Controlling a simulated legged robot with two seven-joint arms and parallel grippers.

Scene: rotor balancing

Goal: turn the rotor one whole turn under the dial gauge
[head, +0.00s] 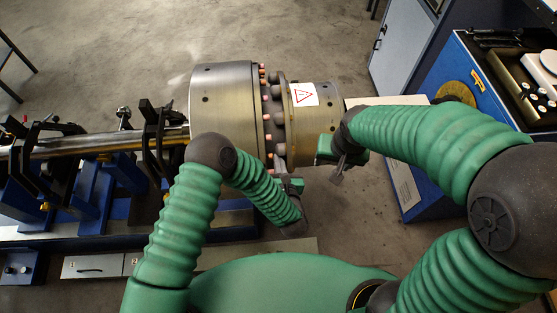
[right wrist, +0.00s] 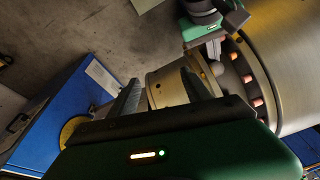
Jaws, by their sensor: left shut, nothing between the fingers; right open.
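The rotor (head: 222,100) is a large metal drum with a ring of copper-coloured studs and a narrower hub (head: 310,118) bearing a warning label. It lies horizontally, its shaft (head: 90,142) running left through black supports. My left gripper (head: 296,184) is shut and empty beside the near underside of the studded flange; it also shows at the top of the right wrist view (right wrist: 236,17). My right gripper (head: 338,175) is open near the hub's right end. In the right wrist view, the hub (right wrist: 165,88) shows beyond and between its fingers (right wrist: 162,78). I cannot make out the dial gauge.
Blue stands (head: 92,190) hold the shaft at the left. A blue cabinet (head: 420,195) with a tray of parts (head: 525,85) stands at the right. A grey cabinet (head: 402,45) is behind it. The floor behind the rotor is clear.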

